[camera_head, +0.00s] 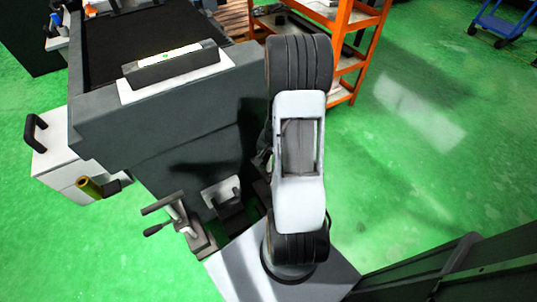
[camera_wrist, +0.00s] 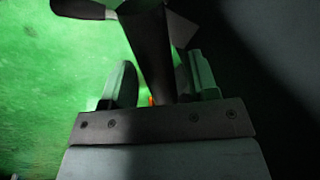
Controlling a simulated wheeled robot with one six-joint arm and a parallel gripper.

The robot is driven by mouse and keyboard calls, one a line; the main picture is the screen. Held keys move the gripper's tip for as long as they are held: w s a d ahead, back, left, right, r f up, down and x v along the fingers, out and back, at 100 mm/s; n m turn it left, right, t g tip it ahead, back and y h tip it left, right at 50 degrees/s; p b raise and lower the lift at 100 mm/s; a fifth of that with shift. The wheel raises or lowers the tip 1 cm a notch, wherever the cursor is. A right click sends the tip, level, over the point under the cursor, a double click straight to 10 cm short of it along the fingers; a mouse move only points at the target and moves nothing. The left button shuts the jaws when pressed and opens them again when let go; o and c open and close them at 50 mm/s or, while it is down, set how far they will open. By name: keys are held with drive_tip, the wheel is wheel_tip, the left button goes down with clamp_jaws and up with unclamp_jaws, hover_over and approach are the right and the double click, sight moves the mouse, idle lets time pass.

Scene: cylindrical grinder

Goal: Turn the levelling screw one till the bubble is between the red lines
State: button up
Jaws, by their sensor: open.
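A spirit level (camera_head: 172,65) lies on a white pad on top of the grey machine in the head view. Its vial is bright green, but the bubble and red lines are too small to make out. Two screw mechanisms stand low at the machine's near side: one with a bar handle (camera_head: 178,212) and one on a light plate (camera_head: 222,193). I cannot tell which is screw one. In the wrist view, my gripper (camera_wrist: 160,62) is open, with a finger on each side of a dark shaft (camera_wrist: 148,45) that has a handle at its top. In the head view my arm hides the gripper.
The grey machine (camera_head: 175,120) fills the left, with a white box (camera_head: 65,160) with a black handle at its side. An orange shelf rack (camera_head: 345,50) stands behind my arm. A blue cart (camera_head: 500,22) is far right. Green floor is clear on the right.

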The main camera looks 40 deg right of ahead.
drive_tip(key=shift+c, duration=0.4)
clamp_jaws()
